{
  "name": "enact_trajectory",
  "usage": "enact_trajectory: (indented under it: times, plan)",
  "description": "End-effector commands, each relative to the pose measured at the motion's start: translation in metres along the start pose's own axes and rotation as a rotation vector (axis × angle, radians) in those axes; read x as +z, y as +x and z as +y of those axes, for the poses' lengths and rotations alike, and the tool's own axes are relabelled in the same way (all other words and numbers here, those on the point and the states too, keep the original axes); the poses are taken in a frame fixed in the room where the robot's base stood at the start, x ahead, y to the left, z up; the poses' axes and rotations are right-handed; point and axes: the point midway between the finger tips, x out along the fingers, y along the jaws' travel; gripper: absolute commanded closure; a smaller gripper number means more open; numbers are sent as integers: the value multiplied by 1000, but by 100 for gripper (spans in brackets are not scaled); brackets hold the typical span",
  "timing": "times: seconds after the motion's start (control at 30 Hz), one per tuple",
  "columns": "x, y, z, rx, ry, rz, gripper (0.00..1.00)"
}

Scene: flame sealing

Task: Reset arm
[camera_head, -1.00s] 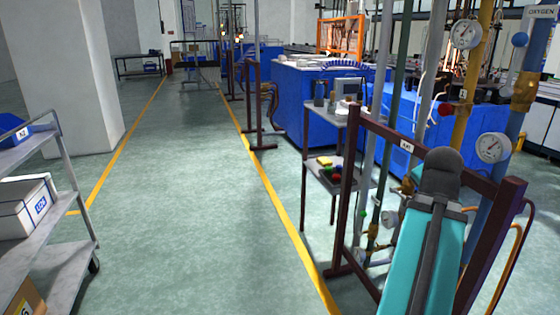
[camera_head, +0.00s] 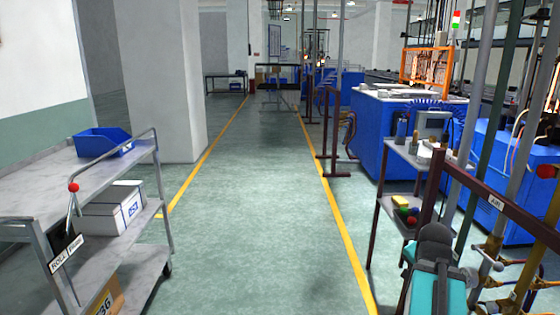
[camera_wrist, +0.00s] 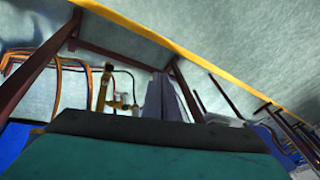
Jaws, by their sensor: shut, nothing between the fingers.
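In the wrist view my gripper (camera_wrist: 165,97) shows as two grey fingers close together, rising beyond a broad teal and dark-grey part of my own arm. The fingers are shut with nothing between them. In the head view only my teal and dark-grey arm shows, at the lower right, in front of the dark-red pipe frame (camera_head: 497,202). My gripper is not visible there.
A grey cart (camera_head: 35,193) with a blue bin (camera_head: 103,142) and a white box (camera_head: 108,211) stands at left. A small shelf (camera_head: 425,160), gas pipes and blue machines (camera_head: 382,128) line the right. The green aisle floor (camera_head: 262,215) between yellow lines is clear.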

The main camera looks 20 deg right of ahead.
Motion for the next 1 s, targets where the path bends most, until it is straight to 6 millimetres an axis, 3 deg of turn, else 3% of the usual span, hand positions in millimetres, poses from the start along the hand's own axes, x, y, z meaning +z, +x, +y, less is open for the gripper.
enact_trajectory:
  times: [0.2, 0.5, 1.0]
  plan:
    - [56, 32, -19, 40, -86, -87, 100]
    - [135, 71, -30, 97, -214, -191, 100]
    - [265, 120, -12, 201, -454, -347, 100]
